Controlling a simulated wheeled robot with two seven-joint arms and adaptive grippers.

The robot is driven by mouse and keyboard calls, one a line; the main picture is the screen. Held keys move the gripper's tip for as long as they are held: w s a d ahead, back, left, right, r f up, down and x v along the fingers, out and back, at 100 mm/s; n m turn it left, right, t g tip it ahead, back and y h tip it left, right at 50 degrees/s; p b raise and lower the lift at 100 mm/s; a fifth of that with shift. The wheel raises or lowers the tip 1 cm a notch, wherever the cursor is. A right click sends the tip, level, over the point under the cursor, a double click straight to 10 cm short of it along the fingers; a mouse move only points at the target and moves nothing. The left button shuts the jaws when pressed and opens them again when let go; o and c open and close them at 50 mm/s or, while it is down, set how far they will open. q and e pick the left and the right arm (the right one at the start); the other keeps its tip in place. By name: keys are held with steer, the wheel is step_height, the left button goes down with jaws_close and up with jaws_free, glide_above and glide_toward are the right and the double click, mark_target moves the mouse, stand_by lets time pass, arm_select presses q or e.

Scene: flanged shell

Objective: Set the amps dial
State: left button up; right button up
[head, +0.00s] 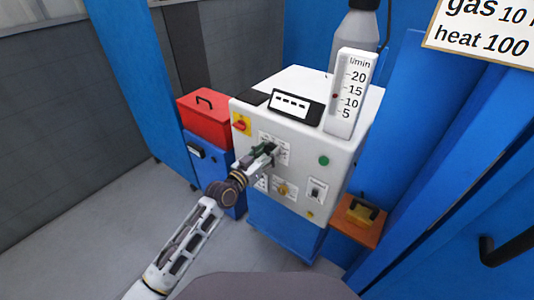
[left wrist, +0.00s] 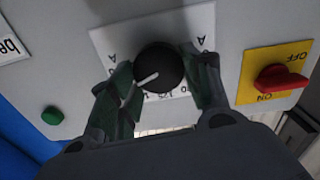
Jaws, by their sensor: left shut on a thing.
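The amps dial (left wrist: 158,68) is a round black knob with a white pointer line on a white scale plate (left wrist: 112,42) marked A, upside down in the left wrist view. My left gripper (left wrist: 158,84) has its green-padded fingers on both sides of the dial and is shut on it. In the head view my left gripper (head: 264,152) reaches the front of the white machine (head: 300,150) and hides most of the dial. The pointer slants in the left wrist view; the number it points at cannot be read. My right gripper is not in view.
Beside the dial is a red switch (left wrist: 280,78) on a yellow ON/OFF plate. A green button (left wrist: 52,116) is on the other side. In the head view a gas flow gauge (head: 350,92), a display (head: 292,103) and a sign (head: 486,30) reading gas 10, heat 100 show. A red toolbox (head: 206,115) stands left.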

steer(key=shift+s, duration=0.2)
arm_select(q)
steer(key=shift+n+p, duration=0.5)
steer(key=shift+n, duration=0.6)
steer(key=shift+a+n, duration=0.1)
steer(key=shift+n, duration=0.7)
steer(key=n+p, duration=0.1)
steer(key=n, duration=0.1)
steer(key=shift+n, duration=0.3)
steer(key=n, duration=0.4)
steer(key=shift+w+a+f+n+p, duration=0.1)
steer(key=shift+f+n+p, duration=0.05)
steer(key=shift+n+p, duration=0.2)
steer(key=shift+n, duration=1.35)
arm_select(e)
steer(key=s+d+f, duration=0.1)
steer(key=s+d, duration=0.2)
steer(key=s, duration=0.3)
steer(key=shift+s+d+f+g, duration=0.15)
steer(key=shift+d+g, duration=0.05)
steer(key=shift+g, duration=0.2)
arm_select(q)
steer(key=o, duration=1)
